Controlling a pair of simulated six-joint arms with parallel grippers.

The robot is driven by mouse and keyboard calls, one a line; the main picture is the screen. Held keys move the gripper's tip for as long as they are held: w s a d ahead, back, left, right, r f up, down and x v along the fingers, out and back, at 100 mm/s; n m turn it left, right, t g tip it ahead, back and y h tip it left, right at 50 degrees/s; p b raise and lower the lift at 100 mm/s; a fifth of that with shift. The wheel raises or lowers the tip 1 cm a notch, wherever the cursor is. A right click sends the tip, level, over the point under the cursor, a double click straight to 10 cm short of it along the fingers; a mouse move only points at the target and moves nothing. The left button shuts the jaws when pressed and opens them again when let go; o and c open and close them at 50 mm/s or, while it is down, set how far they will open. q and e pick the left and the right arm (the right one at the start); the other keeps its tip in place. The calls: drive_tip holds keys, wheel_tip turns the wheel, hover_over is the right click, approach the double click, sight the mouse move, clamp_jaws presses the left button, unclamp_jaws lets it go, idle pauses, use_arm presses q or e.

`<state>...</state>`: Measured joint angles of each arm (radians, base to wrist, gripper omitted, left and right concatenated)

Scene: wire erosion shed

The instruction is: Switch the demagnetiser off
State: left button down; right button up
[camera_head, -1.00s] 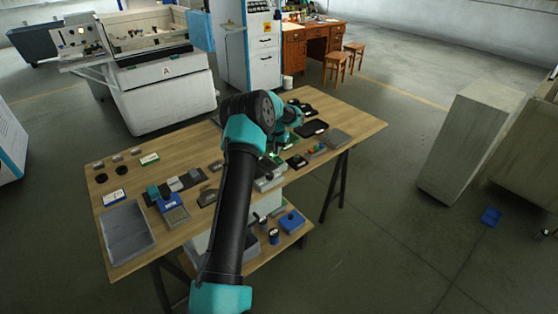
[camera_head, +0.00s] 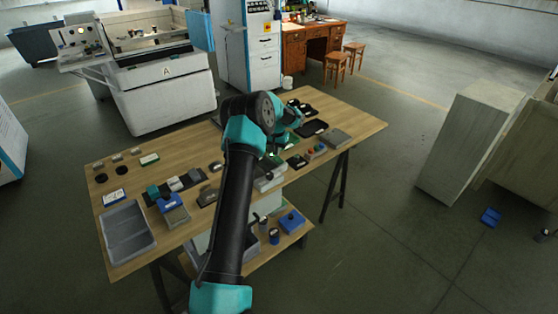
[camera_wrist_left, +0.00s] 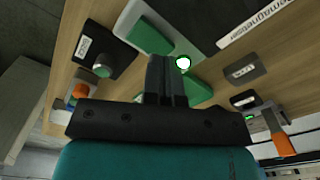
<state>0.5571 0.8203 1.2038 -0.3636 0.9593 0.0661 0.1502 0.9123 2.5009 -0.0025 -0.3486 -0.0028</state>
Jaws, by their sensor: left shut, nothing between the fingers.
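The demagnetiser (camera_wrist_left: 205,20) is a pale grey block with green parts on top, beside a white table label reading "demagnetiser" (camera_wrist_left: 254,22). A round lamp or button (camera_wrist_left: 183,63) glows green-white on the green part (camera_wrist_left: 186,87) next to my fingers. My left gripper (camera_wrist_left: 165,62) is shut and empty, its fingertips over the block close to the glowing spot; I cannot tell whether they touch it. In the head view my left wrist covers the fingertips and most of the block. My right gripper is in neither current view.
A black box with a green knob (camera_wrist_left: 103,64) and a dark labelled piece (camera_wrist_left: 244,72) sit close by. An orange-handled item (camera_wrist_left: 282,142) lies to the right in the wrist view. The wooden table (camera_head: 352,113) also carries a grey tray (camera_head: 127,229) and small blocks.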

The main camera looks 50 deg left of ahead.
use_arm(q)
drive_tip(key=shift+f, duration=1.1)
idle(0.7)
drive_tip(key=shift+r, duration=0.1)
drive_tip(key=shift+r, duration=3.45)
drive_tip(key=shift+d+f, duration=0.1)
drive_tip(key=s+d+f+m+h, duration=0.1)
drive_tip(key=d+f, duration=0.5)
drive_tip(key=d, duration=0.4)
drive_tip(key=s+d+f+m+t+h, duration=0.1)
drive_tip(key=s+d+f, duration=0.1)
drive_tip(key=d+f, duration=0.55)
drive_tip(key=s+d+f+m+h, duration=0.1)
drive_tip(key=d+f, duration=0.4)
drive_tip(key=d, duration=0.7)
drive_tip(key=s+d+f, duration=0.2)
drive_tip(key=s+d, duration=1.5)
drive_tip(key=s, duration=0.4)
drive_tip(key=shift+f+h, duration=0.15)
drive_tip(key=shift+h, duration=0.25)
